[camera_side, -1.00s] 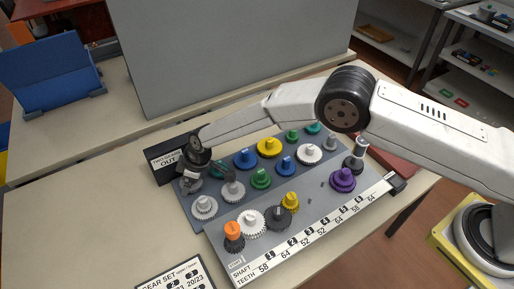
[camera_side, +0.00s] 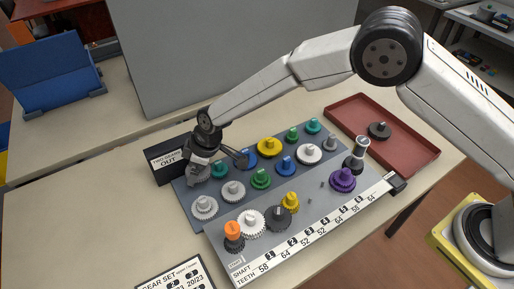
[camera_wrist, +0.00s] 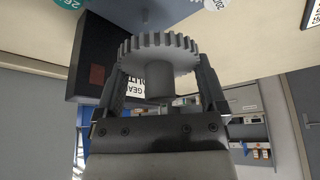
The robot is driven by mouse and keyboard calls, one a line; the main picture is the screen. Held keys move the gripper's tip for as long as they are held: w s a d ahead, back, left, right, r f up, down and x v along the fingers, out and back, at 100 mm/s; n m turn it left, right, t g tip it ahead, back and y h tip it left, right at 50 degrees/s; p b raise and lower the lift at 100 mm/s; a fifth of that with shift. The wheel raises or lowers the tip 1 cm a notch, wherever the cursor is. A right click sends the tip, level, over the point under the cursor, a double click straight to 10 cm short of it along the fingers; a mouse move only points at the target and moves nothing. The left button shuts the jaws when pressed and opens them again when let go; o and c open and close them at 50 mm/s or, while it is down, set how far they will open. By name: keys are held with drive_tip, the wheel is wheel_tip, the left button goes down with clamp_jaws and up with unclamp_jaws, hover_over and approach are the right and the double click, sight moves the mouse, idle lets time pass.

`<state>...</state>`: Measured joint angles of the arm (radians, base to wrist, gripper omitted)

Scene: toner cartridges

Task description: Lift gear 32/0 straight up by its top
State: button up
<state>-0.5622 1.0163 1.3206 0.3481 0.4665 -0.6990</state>
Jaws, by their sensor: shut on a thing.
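My gripper (camera_wrist: 160,80) is shut on a grey toothed gear (camera_wrist: 158,48), with a finger on each side of its top hub. I cannot read a number on this gear. In the side view my gripper (camera_side: 203,157) is at the back left corner of the grey gear board (camera_side: 215,190), and the held gear (camera_side: 199,174) shows partly below it.
Green, white and blue gears stand close by on the board, including a teal gear (camera_side: 219,171) just right of my gripper. A red tray (camera_side: 390,140) with a dark gear (camera_side: 379,130) lies at the right.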

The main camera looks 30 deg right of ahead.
drive_tip(key=s+d+r, duration=0.5)
drive_tip(key=s, duration=0.3)
drive_tip(key=shift+s, duration=0.4)
drive_tip(key=shift+d+r, duration=0.1)
drive_tip(key=shift+d, duration=0.05)
idle(0.5)
